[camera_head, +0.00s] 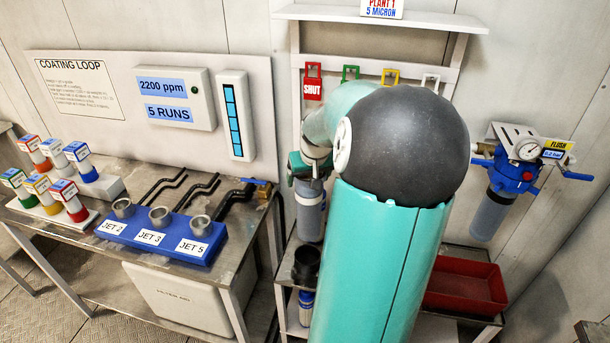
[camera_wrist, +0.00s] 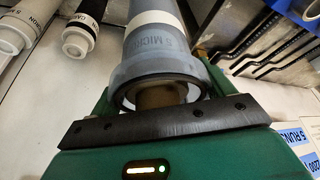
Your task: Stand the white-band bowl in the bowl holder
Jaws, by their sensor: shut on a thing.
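The white-band bowl (camera_wrist: 165,55) fills the top middle of the wrist view, a blue-grey cylinder with a white band and "5 MICRON" lettering. Its round rim faces my gripper (camera_wrist: 165,125), and something brown shows inside the rim. In the head view the bowl (camera_head: 310,212) hangs upright below my green gripper (camera_head: 308,168), left of my arm. My gripper is shut on the bowl, though its fingertips are mostly hidden. A black open cup (camera_head: 306,262), which may be the bowl holder, stands on the cart below the bowl; I cannot confirm this.
A small blue-and-white cylinder (camera_head: 306,305) stands on the lower shelf. A red tray (camera_head: 465,285) is at the right of the cart. The blue jet block (camera_head: 160,238) and bottles (camera_head: 70,200) occupy the left bench. A gauge unit (camera_head: 520,165) is on the right wall.

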